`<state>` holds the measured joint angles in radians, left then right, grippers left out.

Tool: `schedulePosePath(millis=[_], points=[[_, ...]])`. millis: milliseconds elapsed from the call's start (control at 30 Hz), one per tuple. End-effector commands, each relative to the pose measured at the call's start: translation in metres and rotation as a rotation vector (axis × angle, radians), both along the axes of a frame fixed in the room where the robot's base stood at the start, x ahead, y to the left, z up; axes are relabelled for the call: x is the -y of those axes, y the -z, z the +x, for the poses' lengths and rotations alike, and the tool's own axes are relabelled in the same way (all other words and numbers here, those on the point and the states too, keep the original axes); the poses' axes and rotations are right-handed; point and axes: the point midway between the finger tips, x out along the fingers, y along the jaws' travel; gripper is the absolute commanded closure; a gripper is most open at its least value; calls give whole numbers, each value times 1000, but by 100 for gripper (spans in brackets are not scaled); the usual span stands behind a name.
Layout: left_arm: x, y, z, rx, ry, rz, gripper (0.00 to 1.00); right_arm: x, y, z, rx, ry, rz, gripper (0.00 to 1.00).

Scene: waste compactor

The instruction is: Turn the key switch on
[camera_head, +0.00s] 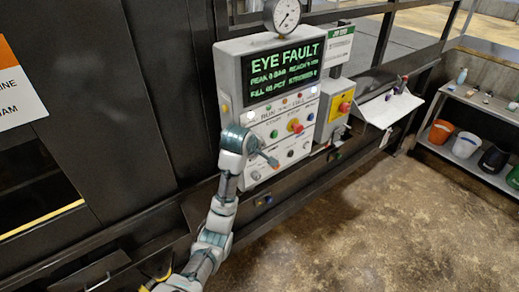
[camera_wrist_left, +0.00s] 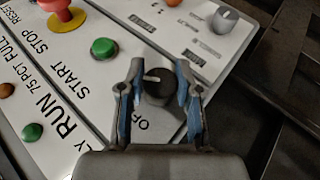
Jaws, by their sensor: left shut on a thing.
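The key switch (camera_wrist_left: 157,84) is a round black knob with a pale line across it, seen in the left wrist view. The letters "OF" show beside it, with the rest of the label hidden. My left gripper (camera_wrist_left: 159,74) has one blue-padded finger on each side of the knob and is shut on it. In the head view my left gripper (camera_head: 268,158) is at the left part of the grey control panel (camera_head: 231,75), and hides the switch there. My right gripper is not in view.
A green START button (camera_wrist_left: 104,48) and a red mushroom button on a yellow base (camera_wrist_left: 65,14) are near the fingers. The panel screen (camera_head: 284,70) reads "EYE FAULT". A gauge (camera_head: 285,14) is above it. A yellow-fronted box (camera_head: 340,105) stands to the right.

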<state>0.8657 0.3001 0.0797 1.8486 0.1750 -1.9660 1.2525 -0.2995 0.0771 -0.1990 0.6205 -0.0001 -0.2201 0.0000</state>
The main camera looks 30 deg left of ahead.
Motion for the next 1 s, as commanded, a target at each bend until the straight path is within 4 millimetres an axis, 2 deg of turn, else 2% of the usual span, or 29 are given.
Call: schedulePosePath(millis=[33,533,567,600,667,1000], points=[[-4,-6,1,8,-9,8,100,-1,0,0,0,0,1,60],[-3,-7,1,-8,-10,16,100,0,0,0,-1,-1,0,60],[-2,-7,1,-7,-10,16,64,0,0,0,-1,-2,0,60],[-2,-7,1,-8,-9,16,54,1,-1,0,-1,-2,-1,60],[-2,-6,1,-10,-7,16,40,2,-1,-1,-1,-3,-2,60],[3,-4,0,-17,-4,15,40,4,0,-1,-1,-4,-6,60]])
